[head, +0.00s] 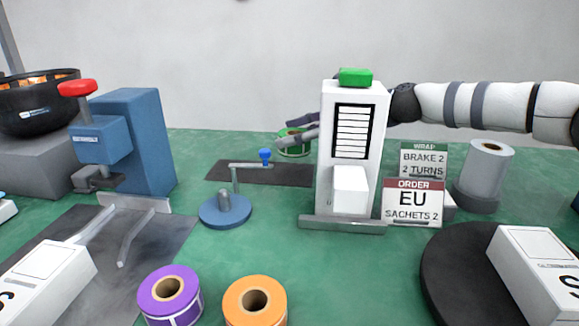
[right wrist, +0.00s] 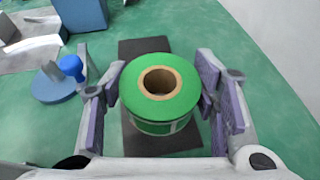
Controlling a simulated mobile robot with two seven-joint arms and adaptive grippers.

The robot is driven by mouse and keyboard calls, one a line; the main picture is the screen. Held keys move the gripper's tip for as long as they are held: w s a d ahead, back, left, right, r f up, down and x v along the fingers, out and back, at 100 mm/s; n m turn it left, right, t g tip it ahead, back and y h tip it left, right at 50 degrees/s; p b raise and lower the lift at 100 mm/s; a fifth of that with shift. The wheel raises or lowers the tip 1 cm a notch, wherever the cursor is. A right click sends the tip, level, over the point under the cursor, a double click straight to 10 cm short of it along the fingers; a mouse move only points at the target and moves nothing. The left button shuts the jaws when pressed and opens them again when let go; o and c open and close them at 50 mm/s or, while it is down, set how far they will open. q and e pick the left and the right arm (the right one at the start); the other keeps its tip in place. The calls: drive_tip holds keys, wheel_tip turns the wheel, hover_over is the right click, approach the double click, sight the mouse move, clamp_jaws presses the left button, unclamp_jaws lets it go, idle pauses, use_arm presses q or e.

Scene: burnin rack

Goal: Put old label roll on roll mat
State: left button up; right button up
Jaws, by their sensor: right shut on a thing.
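The green label roll (head: 293,149) with a brown cardboard core is at the back middle of the table in the head view. It also shows in the right wrist view (right wrist: 157,100), upright between my right gripper's fingers. My right gripper (right wrist: 162,103) is shut on it, reaching in from the right behind the white printer. The dark roll mat (head: 250,174) lies flat behind the blue spindle stand; in the right wrist view (right wrist: 145,47) it extends under and around the roll. I cannot tell whether the roll touches it. My left gripper is not in view.
The white printer (head: 327,150) with a green top stands right of the mat. The blue spindle stand (head: 225,211) is in front. A purple roll (head: 156,292) and an orange roll (head: 240,301) stand at the front. A blue press (head: 146,140) is at left.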

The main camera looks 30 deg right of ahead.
sight(294, 174)
wheel_tip(294, 174, down, 5)
drive_tip(key=shift+f+b, duration=0.2)
drive_tip(key=shift+b, duration=0.65)
drive_tip(key=shift+r, duration=0.15)
drive_tip(key=o, duration=0.9)
drive_tip(key=shift+f, duration=0.2)
